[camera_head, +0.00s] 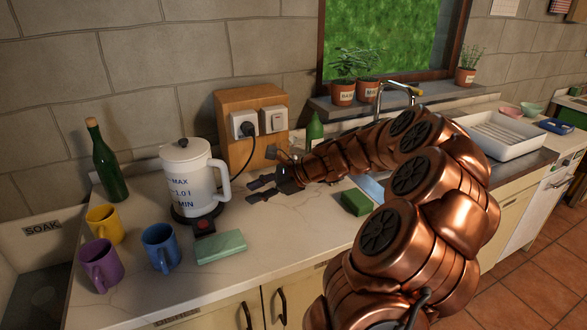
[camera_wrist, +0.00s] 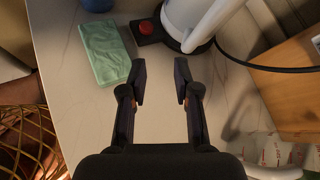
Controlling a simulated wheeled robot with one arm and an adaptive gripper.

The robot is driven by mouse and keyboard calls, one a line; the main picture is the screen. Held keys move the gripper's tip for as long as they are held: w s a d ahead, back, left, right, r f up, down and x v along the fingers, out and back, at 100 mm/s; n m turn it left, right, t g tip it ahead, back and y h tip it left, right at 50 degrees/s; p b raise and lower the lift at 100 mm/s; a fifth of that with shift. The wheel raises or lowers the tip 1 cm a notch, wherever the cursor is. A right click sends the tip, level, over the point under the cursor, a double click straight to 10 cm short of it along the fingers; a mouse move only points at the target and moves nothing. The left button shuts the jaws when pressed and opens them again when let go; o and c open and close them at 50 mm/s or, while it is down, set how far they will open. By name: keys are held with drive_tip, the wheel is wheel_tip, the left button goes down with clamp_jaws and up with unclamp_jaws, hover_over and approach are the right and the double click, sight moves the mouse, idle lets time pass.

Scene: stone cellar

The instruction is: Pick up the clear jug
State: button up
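A see-through vessel with red markings, likely the clear jug (camera_wrist: 278,152), shows only in part at the lower right of the wrist view, beside my gripper. In the head view my arm seems to hide most of it. My gripper (camera_head: 257,190) is open and empty above the counter, its fingers pointing left towards the white kettle (camera_head: 190,180). In the wrist view the two fingertips (camera_wrist: 160,82) stand apart with bare counter between them. The kettle, marked MAX, 1.0 l and MIN, stands on a dark base with a red switch.
A wooden socket box (camera_head: 237,103) with a plugged cord stands behind my gripper. A pale green block (camera_head: 220,247), yellow, purple and blue mugs (camera_head: 160,248) and a green bottle (camera_head: 108,165) stand left. A green sponge (camera_head: 355,202) lies near my arm. The counter's front middle is clear.

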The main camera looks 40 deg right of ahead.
drive_tip(key=s+d+f+m+t+h, duration=0.1)
drive_tip(key=d+m, duration=0.2)
drive_tip(key=d, duration=0.3)
drive_tip(key=s+d+f+m+t+h, duration=0.1)
drive_tip(key=d+m, duration=0.2)
drive_tip(key=d, duration=0.3)
drive_tip(key=s+d+f+m+t+h, duration=0.1)
drive_tip(key=d+m+t+h, duration=0.1)
drive_tip(key=d, duration=0.4)
drive_tip(key=shift+s+d+f+m, duration=0.1)
drive_tip(key=shift+d+f+m, duration=0.15)
drive_tip(key=shift+f+m, duration=0.15)
drive_tip(key=shift+p+x, duration=1.05)
drive_tip(key=shift+x, duration=2.6)
clamp_jaws()
